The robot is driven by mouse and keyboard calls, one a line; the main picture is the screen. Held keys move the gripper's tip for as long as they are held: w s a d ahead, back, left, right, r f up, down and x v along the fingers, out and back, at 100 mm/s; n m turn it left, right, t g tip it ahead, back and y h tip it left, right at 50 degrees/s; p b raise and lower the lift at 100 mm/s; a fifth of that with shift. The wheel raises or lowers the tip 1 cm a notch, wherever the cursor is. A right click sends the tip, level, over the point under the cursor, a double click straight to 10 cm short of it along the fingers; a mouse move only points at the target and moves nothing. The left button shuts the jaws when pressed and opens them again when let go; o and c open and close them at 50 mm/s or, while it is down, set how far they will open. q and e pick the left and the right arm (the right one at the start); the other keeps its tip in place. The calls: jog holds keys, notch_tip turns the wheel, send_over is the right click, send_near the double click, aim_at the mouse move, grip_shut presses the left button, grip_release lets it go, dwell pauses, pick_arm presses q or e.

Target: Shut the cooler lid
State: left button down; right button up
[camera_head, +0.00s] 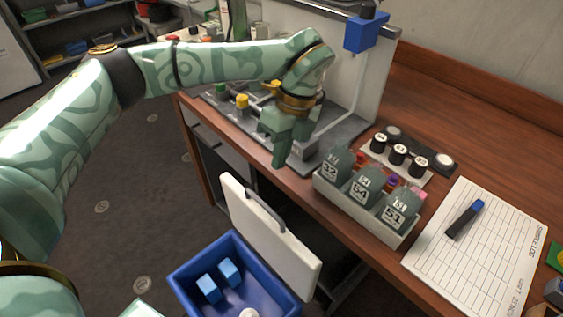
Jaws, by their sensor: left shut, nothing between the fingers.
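The cooler is a blue open box (178,279) at the bottom centre, below the edge of the wooden bench. Its white lid (262,232) stands open and upright along the box's far right side, with a grey handle bar on its face. Inside the box are two light blue cubes and a whitish round thing, partly cut off by the frame. My left gripper (280,160) is shut and empty. It points down over the bench's front edge, above and apart from the lid. My right gripper is not in view.
The wooden bench (480,130) holds a grey rack of numbered grey-green pieces (367,224), black-capped jars (398,154), a paper sheet (475,260) with a marker, and a metal fixture (345,125). Shelves stand at the far left. Dark floor lies left of the cooler.

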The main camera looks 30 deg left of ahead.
pick_arm(q)
jog(key=d+b+x, duration=0.1)
jog(key=b+x, duration=0.1)
jog(key=x, duration=0.6)
jog(key=shift+a+f+b, duration=0.35)
jog(key=shift+a+f, duration=0.1)
jog(key=shift+a, duration=0.1)
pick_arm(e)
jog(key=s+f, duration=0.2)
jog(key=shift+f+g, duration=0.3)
pick_arm(q)
jog(key=shift+s, duration=0.2)
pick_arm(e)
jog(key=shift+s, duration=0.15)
